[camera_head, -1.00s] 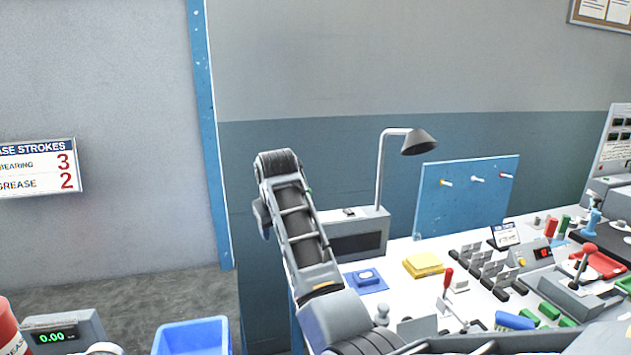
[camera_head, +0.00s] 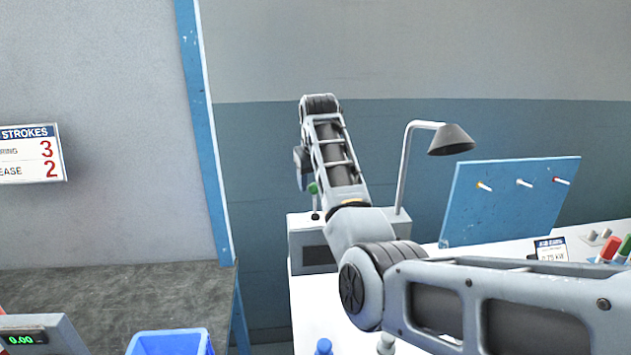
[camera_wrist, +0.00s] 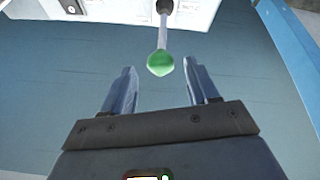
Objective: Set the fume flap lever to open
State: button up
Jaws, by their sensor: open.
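A lever with a green knob (camera_head: 313,188) stands about upright on a grey box (camera_head: 308,232) at the back left of the bench, and I take it for the fume flap lever. In the wrist view its green knob (camera_wrist: 160,64) hangs from a pale stem that runs up to a dark pivot on a white panel. My gripper (camera_wrist: 160,76) is open, with one finger on each side of the knob's line. The knob is near the fingertips and seems untouched; its exact depth is unclear. In the head view my arm hides the fingers.
A desk lamp (camera_head: 450,140) stands to the right of the lever. A blue pegboard (camera_head: 510,205) stands farther right. A blue bin (camera_head: 170,343) is at the lower left. My arm covers much of the bench.

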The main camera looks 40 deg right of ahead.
jog(key=shift+x, duration=0.95)
grip_shut()
